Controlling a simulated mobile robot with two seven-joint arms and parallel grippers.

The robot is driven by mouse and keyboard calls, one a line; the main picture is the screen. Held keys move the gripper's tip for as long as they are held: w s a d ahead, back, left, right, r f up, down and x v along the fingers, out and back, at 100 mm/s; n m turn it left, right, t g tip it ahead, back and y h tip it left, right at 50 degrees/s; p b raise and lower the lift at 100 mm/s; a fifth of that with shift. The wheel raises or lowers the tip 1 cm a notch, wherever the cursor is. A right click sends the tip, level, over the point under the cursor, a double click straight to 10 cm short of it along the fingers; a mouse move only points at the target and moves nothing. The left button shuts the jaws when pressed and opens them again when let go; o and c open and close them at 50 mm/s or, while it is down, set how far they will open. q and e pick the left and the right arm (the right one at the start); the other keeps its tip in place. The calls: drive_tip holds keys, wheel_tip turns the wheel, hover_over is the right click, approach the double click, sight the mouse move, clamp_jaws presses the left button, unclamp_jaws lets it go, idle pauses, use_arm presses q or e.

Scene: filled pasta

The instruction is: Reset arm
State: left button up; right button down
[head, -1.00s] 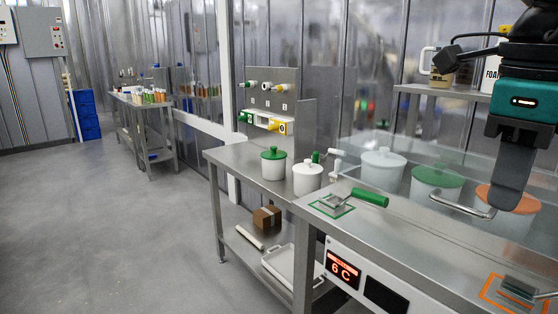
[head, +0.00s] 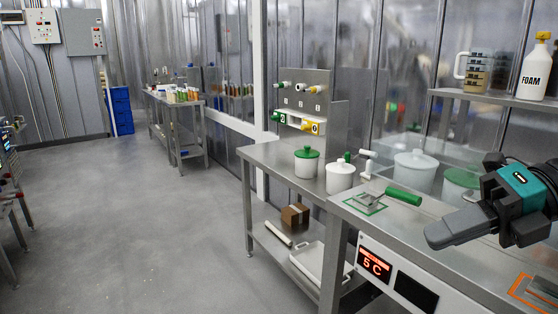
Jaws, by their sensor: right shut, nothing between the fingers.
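My right arm comes in from the right edge of the head view. Its gripper (head: 436,235) is shut and empty, pointing left above the front edge of the steel counter. It is apart from the green-handled scraper (head: 404,195), which lies on the counter across a green square outline, left of and beyond the gripper. My left gripper is not in view.
White pots with a green lid (head: 307,161) and a white lid (head: 340,176) stand on the nearer bench. Larger lidded tubs (head: 414,170) stand behind the scraper. A FOAM bottle (head: 535,70) and a jug (head: 477,72) stand on the shelf. The floor (head: 150,230) at left is clear.

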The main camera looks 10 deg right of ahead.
drive_tip(key=w+d+f+m+t+h+p, duration=0.1)
drive_tip(key=w+d+f+m+t+h, duration=0.1)
drive_tip(key=f+m+t, duration=0.7)
drive_tip(key=w+d+f+m+t+h, duration=0.25)
drive_tip(key=f+m+t, duration=0.25)
drive_tip(key=f+m, duration=0.75)
drive_tip(key=s+a+f+m+g+h, duration=0.2)
drive_tip(key=s+a+f+m, duration=0.3)
drive_tip(key=f, duration=0.3)
drive_tip(key=s+a+f+m+g+h+p, duration=0.1)
drive_tip(key=s+a+f+m+g+h, duration=0.2)
drive_tip(key=s+a+f+m, duration=0.3)
wheel_tip(320, 180, down, 3)
drive_tip(key=shift+a+m+g, duration=0.5)
drive_tip(key=shift+a+m, duration=0.1)
drive_tip(key=shift+m, duration=0.35)
